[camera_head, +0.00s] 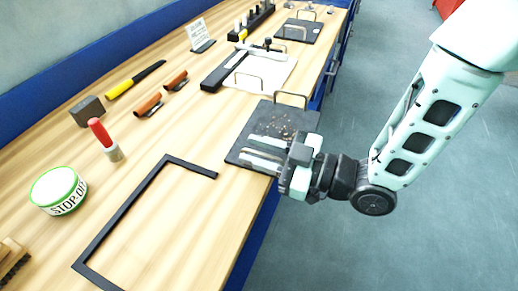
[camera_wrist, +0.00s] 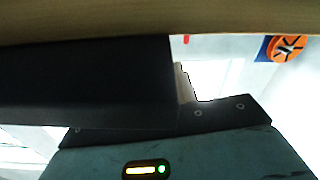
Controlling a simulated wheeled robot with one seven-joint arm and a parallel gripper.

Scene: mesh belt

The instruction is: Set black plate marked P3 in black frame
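A flat black plate (camera_head: 246,128) lies on the wooden bench near its right edge in the head view, with brown specks and a wire handle (camera_head: 291,98) at its far side. I cannot read a P3 mark on it. My gripper (camera_head: 263,152) is low over the plate's near part, its pale fingers pointing left and hiding that part. Whether they are shut on anything is unclear. The black frame (camera_head: 120,212) lies on the bench at lower left of the plate, its inside bare wood.
Beyond the plate is a white board (camera_head: 262,72) with a handle, and another dark plate (camera_head: 299,29). Bare wood lies between frame and plate.

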